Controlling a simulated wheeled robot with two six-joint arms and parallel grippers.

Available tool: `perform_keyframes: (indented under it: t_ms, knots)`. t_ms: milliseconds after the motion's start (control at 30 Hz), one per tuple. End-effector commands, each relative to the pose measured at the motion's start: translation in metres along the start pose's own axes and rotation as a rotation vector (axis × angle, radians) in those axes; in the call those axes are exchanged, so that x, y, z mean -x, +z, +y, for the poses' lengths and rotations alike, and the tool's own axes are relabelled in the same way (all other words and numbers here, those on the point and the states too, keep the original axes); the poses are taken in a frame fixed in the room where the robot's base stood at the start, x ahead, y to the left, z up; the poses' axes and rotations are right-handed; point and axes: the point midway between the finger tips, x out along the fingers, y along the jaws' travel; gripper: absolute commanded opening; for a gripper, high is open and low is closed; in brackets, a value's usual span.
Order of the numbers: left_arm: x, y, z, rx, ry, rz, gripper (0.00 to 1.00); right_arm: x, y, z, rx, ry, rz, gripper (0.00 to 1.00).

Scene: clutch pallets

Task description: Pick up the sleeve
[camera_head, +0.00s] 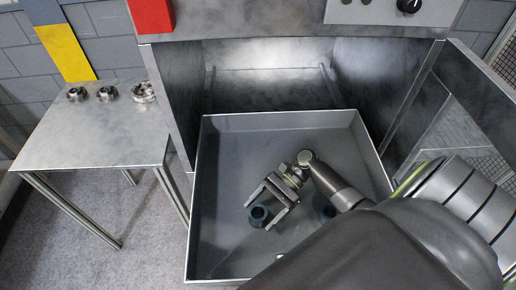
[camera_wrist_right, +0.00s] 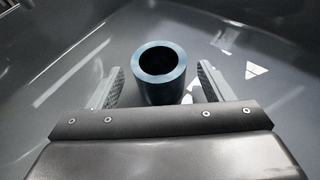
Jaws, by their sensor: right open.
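A dark blue-grey hollow sleeve (camera_head: 259,216) stands upright on the floor of a grey metal tray (camera_head: 222,185). It also shows in the right wrist view (camera_wrist_right: 159,72), centred ahead of the jaws, its round opening facing up. My right gripper (camera_head: 258,207) is open, with one finger on each side of the sleeve in the picture. In the right wrist view (camera_wrist_right: 158,85) there is a gap between each finger and the sleeve. A second dark sleeve (camera_head: 328,213) stands to the right, partly hidden by my right arm. My left gripper is not in view.
The tray has raised walls and sits in a metal cabinet (camera_head: 172,100) with an open door (camera_head: 450,120) on the right. A side table (camera_head: 95,138) at the left bears several metal parts (camera_head: 108,93). The tray's left part is clear.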

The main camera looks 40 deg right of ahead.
Motion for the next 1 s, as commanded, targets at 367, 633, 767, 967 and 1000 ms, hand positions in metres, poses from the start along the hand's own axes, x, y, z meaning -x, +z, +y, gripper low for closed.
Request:
perform_keyframes:
  t_ms: [367,633,767,967,1000]
  knots:
    - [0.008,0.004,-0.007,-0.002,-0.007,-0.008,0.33,-0.022,0.000,0.000,0.000,0.000,0.001,0.74]
    - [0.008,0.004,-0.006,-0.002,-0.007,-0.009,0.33,-0.022,0.000,0.000,0.000,0.000,0.001,0.48]
    - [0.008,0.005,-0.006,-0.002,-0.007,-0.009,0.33,-0.022,0.000,0.000,0.000,0.000,0.000,0.31]
    - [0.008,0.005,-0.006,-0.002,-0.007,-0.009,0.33,-0.021,0.001,-0.001,0.002,0.000,-0.001,0.12]
    - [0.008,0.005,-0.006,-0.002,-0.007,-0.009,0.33,-0.021,0.001,-0.001,0.002,0.000,-0.001,0.12]
